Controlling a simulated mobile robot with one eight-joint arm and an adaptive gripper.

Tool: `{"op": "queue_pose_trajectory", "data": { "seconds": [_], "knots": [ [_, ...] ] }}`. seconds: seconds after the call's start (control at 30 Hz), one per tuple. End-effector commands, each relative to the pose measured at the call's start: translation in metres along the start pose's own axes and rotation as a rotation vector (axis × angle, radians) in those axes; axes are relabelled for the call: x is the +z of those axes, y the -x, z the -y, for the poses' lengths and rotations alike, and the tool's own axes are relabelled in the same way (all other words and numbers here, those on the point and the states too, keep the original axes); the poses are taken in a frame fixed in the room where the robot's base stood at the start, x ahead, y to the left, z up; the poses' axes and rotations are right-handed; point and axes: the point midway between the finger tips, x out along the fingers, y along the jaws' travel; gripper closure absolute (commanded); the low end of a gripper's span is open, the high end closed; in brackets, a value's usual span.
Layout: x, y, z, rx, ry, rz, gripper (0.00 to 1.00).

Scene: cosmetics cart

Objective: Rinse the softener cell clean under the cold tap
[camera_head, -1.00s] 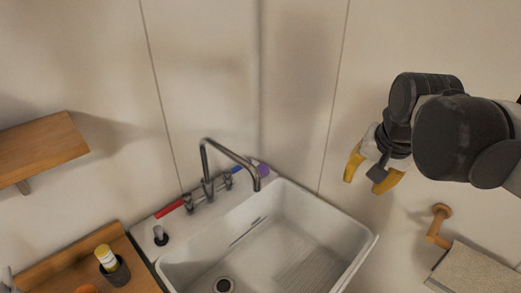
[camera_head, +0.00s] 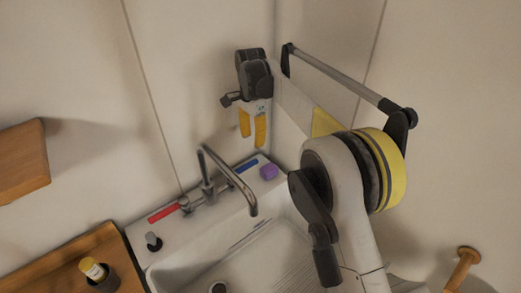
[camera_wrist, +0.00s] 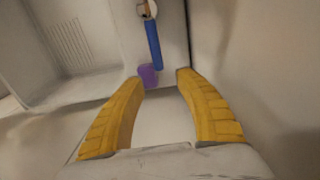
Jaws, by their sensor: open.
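A small purple block (camera_head: 269,172), seemingly the softener cell, stands on the sink's back ledge near the right corner, and it also shows in the wrist view (camera_wrist: 149,76). The cold tap's blue handle (camera_head: 244,167) points toward it from the left. The grey curved spout (camera_head: 229,172) hangs over the basin; I see no water stream. My gripper (camera_head: 252,131) is open and empty, with its yellow fingers pointing down above the ledge. In the wrist view the block lies beyond the fingertips (camera_wrist: 159,78), nearer the left one, apart from both.
The white sink (camera_head: 215,255) sits in the wall corner; my arm hides its right part. The red handle (camera_head: 163,213) and a small dark-based knob (camera_head: 153,241) are left of the spout. A wooden counter (camera_head: 70,265) holds a yellow-topped bottle (camera_head: 93,269) in a dark cup.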

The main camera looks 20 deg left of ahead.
Motion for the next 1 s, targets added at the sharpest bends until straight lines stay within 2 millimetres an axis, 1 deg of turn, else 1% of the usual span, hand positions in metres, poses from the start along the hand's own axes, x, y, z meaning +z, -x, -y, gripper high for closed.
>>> {"op": "queue_pose_trajectory", "data": {
  "seconds": [0.17, 0.4, 0.53, 0.7, 0.97, 1.0],
  "knots": [
    [0.000, -0.026, 0.000, 0.000, 0.000, 0.000, 0.59],
    [0.000, -0.075, 0.000, 0.000, 0.000, 0.000, 0.59],
    [0.000, -0.093, 0.000, -0.001, 0.000, 0.000, 0.59],
    [-0.001, -0.105, 0.000, -0.001, 0.000, 0.000, 0.59],
    [-0.001, -0.105, 0.000, -0.001, 0.000, 0.000, 0.59],
    [-0.001, -0.105, 0.000, -0.001, 0.000, 0.000, 0.64]
  ]
}}
